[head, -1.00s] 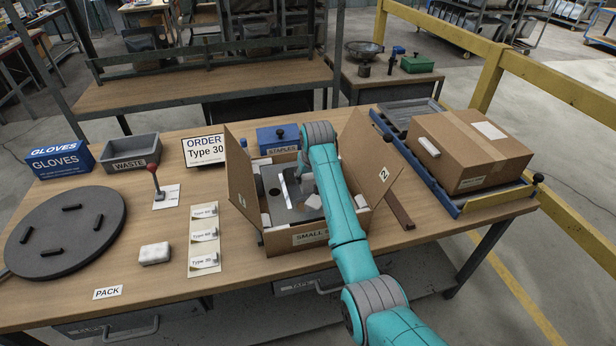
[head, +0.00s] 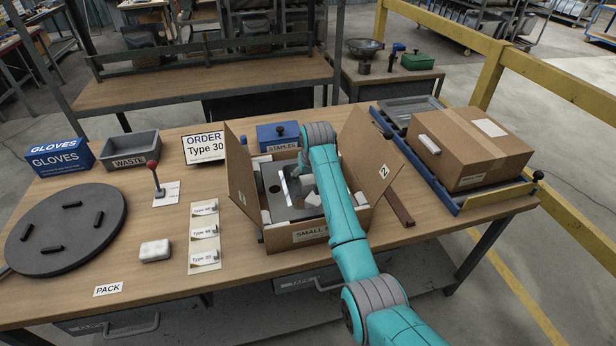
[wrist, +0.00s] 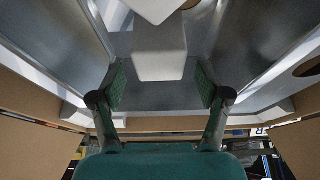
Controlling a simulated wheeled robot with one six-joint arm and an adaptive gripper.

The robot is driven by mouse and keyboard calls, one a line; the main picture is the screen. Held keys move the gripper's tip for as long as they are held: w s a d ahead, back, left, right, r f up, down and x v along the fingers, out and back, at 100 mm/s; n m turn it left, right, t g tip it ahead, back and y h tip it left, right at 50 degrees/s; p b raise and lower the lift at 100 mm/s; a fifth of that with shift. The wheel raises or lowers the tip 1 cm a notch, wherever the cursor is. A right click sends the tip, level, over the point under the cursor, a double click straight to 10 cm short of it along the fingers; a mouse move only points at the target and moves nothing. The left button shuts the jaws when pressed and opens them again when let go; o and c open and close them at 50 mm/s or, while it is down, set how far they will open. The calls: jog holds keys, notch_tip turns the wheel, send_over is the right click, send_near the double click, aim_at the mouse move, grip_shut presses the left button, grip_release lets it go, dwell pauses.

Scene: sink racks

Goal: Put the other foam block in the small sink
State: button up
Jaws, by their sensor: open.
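An open cardboard box labelled "SMALL S…" (head: 290,240), its label partly behind my arm, holds a grey metal sink (head: 275,182) with pale foam pieces around it. A pale block (head: 313,198) shows in the sink beside my gripper (head: 306,183). In the wrist view, the pale block (wrist: 160,55) lies ahead of and between the fingertips of my gripper (wrist: 160,88), with gaps on both sides. My gripper is open, down inside the box. Another white foam block (head: 155,251) lies on the table, left of the box. My arm hides part of the box's right side.
The box's side flaps (head: 243,178) stand up on both sides of my arm. A closed carton (head: 470,150) sits on a roller track at right. A blue staples box (head: 278,136) stands behind. A dark turntable (head: 66,250) and a waste bin (head: 130,150) are at left.

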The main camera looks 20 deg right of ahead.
jog(key=shift+r, duration=0.35)
jog(key=v, duration=1.2)
jog(key=shift+r, duration=0.3)
jog(key=shift+f, duration=0.15)
